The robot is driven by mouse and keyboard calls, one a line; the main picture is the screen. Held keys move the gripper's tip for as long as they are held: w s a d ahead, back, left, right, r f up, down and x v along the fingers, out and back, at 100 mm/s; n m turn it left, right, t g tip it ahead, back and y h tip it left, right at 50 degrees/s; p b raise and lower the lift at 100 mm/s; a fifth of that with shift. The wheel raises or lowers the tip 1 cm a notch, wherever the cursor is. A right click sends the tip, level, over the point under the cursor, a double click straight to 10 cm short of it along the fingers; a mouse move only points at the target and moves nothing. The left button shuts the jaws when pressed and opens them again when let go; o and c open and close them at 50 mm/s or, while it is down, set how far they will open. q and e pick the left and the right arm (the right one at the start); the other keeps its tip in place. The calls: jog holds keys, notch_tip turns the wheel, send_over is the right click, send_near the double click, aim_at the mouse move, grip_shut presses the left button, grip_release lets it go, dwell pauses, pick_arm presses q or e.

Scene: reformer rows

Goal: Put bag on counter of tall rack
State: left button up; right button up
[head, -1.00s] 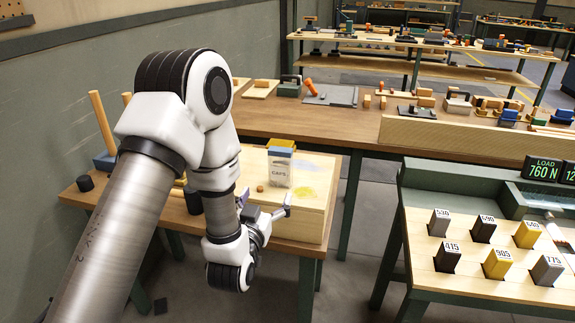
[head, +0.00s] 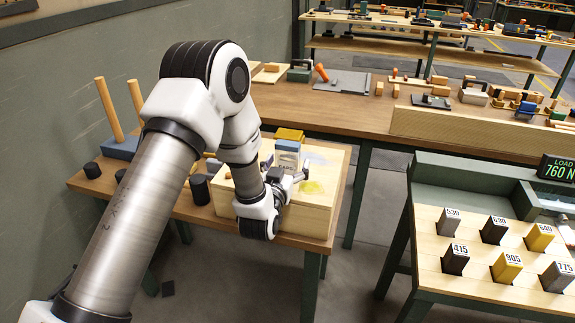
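A small grey bag with a blue top band and a CAPS label (head: 287,151) stands upright on a pale wooden box (head: 318,208) at the left. My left gripper (head: 285,171) is at the bag's near side, low down, with its fingers spread to either side. It hides the bag's lower part, and I cannot tell whether the fingers touch it. A tall rack (head: 425,49) with an upper board and a lower shelf stands at the back; its upper board holds several tools. My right gripper is not in view.
A yellow item (head: 289,134) sits right behind the bag. Dark cylinders (head: 199,187) and two upright wooden pegs (head: 110,110) stand left of the box. A long brown bench (head: 340,112) crosses behind. A green-framed table with numbered blocks (head: 455,260) stands at right.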

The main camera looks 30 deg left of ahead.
pick_arm(q)
jog(key=shift+f, duration=0.1)
jog(key=c, duration=1.1)
jog(key=shift+o, duration=0.2)
